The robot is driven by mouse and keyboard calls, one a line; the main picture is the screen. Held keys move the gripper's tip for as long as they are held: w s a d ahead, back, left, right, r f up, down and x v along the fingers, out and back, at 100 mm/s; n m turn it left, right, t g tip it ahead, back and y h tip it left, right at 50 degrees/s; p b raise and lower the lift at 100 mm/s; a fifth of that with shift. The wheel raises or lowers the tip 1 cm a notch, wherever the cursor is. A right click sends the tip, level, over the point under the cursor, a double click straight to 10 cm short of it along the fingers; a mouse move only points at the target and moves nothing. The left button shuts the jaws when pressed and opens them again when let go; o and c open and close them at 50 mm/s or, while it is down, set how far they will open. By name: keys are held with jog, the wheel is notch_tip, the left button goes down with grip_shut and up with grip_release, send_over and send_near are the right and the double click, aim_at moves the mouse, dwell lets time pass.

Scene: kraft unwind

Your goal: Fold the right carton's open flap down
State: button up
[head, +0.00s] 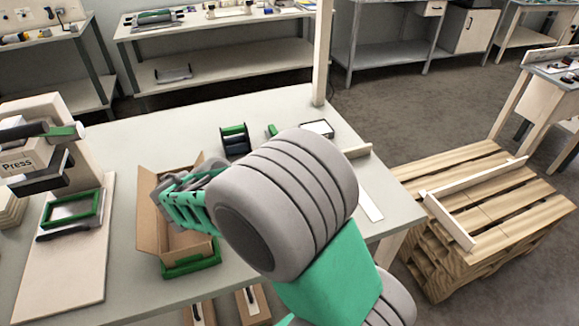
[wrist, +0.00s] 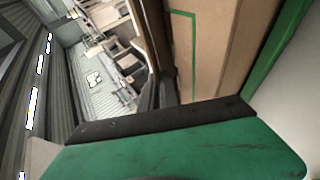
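A brown open-topped carton (head: 149,222) sits on the work table, left of centre in the head view. Its left panel and front side show; its right part and much of its inside are hidden behind my gripper and wrist. My green gripper (head: 180,199) is over the carton, within its outline. In the wrist view, a tan cardboard panel (wrist: 212,45) with green edging fills the upper right. The two dark fingertips (wrist: 160,85) are close together beside that panel, with nothing visible between them. I cannot tell whether they touch the cardboard, or which panel is the open flap.
A green frame (head: 192,264) lies at the carton's front edge. A press (head: 28,160) and a board (head: 75,285) with another green frame (head: 72,211) stand at left. A black-and-green tape dispenser (head: 235,139) stands behind the carton. A wooden pallet (head: 485,200) is at right.

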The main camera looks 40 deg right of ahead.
jog(key=o, duration=0.4)
